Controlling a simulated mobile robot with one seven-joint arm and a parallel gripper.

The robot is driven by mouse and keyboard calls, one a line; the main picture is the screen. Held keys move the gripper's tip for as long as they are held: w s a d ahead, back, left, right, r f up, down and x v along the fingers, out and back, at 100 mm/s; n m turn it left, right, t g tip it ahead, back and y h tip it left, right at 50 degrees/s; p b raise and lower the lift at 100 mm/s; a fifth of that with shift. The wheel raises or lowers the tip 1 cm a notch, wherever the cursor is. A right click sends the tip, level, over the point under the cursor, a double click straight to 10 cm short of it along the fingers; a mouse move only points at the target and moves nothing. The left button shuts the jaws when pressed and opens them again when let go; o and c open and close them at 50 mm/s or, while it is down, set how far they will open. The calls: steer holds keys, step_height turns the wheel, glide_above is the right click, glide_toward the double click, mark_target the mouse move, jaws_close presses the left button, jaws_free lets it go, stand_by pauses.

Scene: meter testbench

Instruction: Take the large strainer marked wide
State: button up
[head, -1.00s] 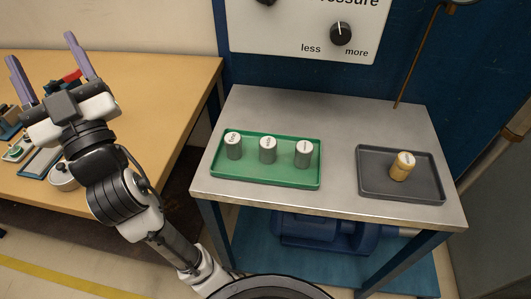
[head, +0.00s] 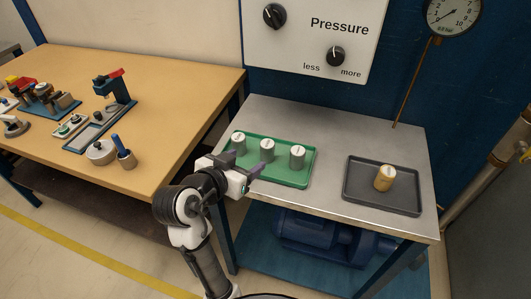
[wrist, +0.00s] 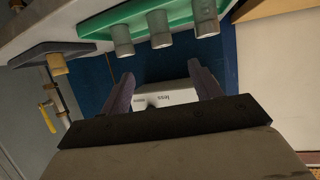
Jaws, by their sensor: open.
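Three grey cylinders with white marked tops stand upright in a row on a green tray (head: 290,179): left (head: 239,147), middle (head: 267,151) and right (head: 297,159). The marks are too small to read, so I cannot tell which is the wide strainer. My gripper (head: 254,177) is open and empty at the tray's front left edge in the head view. In the wrist view, which looks upside down, the fingers (wrist: 161,76) are apart, with the cylinders (wrist: 160,38) beyond them at the top.
A dark tray (head: 407,206) with a brass cylinder (head: 384,178) sits on the right of the metal table (head: 330,138). A pressure panel (head: 300,50) and gauge (head: 453,13) are behind. A wooden bench (head: 150,140) with several tools stands at the left.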

mark_target(266, 145)
steer(key=p+x, duration=0.1)
steer(key=x, duration=0.6)
steer(key=shift+w, duration=0.25)
steer(key=shift+p+x, duration=0.9)
steer(key=shift+x, duration=2.25)
steer(key=shift+a+f, duration=0.1)
steer(key=shift+c, duration=0.3)
steer(key=c, duration=0.9)
steer(key=shift+c, duration=0.7)
